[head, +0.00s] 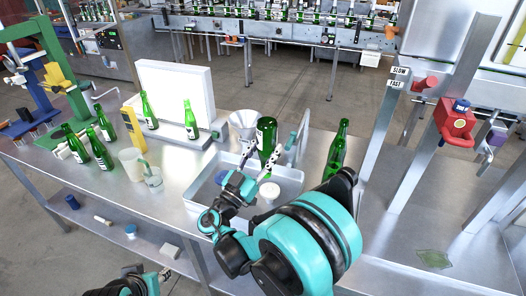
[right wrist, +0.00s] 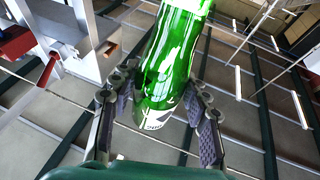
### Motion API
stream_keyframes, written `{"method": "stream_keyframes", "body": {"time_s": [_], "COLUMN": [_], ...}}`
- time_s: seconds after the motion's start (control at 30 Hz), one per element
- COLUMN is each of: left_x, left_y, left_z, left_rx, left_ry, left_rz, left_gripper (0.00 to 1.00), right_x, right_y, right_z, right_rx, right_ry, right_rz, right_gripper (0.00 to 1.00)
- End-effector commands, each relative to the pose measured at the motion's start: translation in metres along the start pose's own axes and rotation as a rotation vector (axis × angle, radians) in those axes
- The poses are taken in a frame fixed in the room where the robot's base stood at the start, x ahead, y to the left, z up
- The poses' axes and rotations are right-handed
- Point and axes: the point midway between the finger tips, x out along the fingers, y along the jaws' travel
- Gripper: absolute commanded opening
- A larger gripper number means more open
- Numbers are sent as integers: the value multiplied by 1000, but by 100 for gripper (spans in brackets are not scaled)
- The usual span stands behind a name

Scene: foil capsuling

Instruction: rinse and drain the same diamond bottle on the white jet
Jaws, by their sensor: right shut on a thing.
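My right gripper (head: 264,167) is shut on a green bottle (head: 267,138). The bottle is held above the metal basin (head: 291,183), its wide labelled body up and its lower end hidden behind the fingers. In the right wrist view the bottle (right wrist: 172,70) sits between the two fingers (right wrist: 158,125), with part of a white label showing; I cannot make out a diamond. A white round fitting (head: 269,190), apparently the white jet, stands in the basin below the bottle; a blue one (head: 221,178) is to its left. Only part of my left gripper (head: 131,270) shows at the bottom edge, its jaws unclear.
Green bottles stand right of the basin (head: 337,150), on the white-backed stand (head: 190,120) and at the left (head: 99,147). A clear jug (head: 133,163) and a funnel (head: 243,122) stand nearby.

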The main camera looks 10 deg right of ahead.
Motion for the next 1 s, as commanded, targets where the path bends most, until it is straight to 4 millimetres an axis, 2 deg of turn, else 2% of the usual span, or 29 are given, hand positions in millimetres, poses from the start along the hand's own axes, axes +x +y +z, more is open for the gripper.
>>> {"method": "stream_keyframes", "body": {"time_s": [0.47,0.8,1.0], "left_x": [20,48,58], "left_y": [0,0,0], "left_z": [14,35,42], "left_rx": [0,0,0], "left_ry": [0,0,0], "left_rz": [0,0,0], "left_gripper": [38,38,38], "right_x": [22,6,1], "right_y": [-7,-8,-8], "right_z": [48,82,94], "right_rx": [63,64,64], "right_ry": [2,2,2], "right_rz": [-154,-157,-156], "right_gripper": [4,4,4]}}
